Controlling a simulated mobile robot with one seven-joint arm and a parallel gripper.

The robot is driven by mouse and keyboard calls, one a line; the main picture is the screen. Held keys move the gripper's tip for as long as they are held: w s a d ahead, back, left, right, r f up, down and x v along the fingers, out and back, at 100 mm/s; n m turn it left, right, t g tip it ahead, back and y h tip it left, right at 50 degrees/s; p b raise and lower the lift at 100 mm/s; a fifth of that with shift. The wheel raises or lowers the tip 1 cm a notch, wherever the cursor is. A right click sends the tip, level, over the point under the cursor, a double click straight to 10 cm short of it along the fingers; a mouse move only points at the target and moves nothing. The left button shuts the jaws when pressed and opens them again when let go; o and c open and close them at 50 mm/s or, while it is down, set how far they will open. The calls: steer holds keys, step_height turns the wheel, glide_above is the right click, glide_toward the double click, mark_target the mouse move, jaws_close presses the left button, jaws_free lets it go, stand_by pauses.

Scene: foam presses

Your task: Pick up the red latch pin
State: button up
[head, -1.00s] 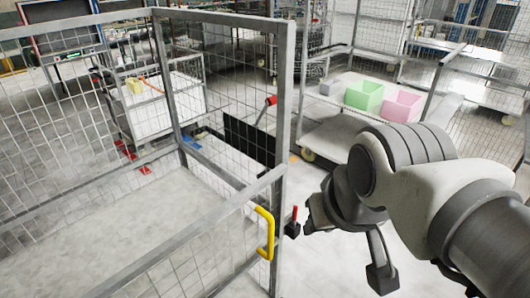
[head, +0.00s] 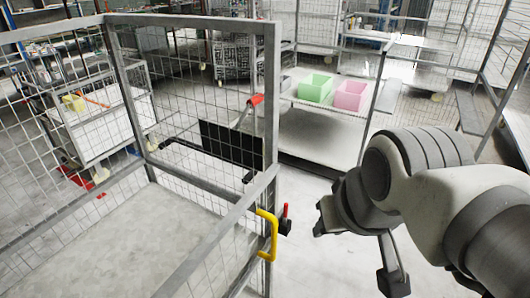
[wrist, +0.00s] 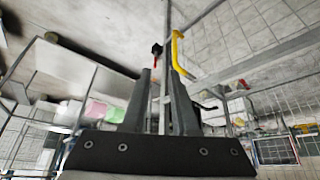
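The red latch pin (head: 285,210) stands upright on a small black block at the front corner post of the mesh cage cart, beside the yellow handle (head: 267,236). In the wrist view the red pin (wrist: 155,62) hangs below its black block (wrist: 157,49), just beyond my fingertips, with the yellow handle (wrist: 178,52) to its right. My gripper (wrist: 160,73) is open and empty, its two fingers well apart. In the head view my gripper (head: 356,257) is right of the pin, with a gap of floor between them.
The mesh cage cart (head: 215,232) fills the left. Behind stand a cart with a green bin (head: 315,88) and a pink bin (head: 351,96), and a white cart (head: 105,125) at left. A black panel (head: 231,144) stands behind the cage post.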

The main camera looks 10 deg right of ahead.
steer(key=w+d+f+t+h+b, duration=0.1)
steer(key=w+d+f+h+b, duration=0.1)
steer(key=w+d+f+b, duration=0.35)
steer(key=n+t+y+b, duration=0.4)
steer(key=t+y+b, duration=0.2)
steer(key=b, duration=0.5)
glide_above(281, 210)
steer(key=s+d, duration=0.2)
steer(key=s, duration=0.2)
step_height(281, 210, down, 25)
steer(key=shift+s+a+r, duration=0.1)
steer(key=shift+s+a, duration=0.05)
steer(key=x, duration=0.5)
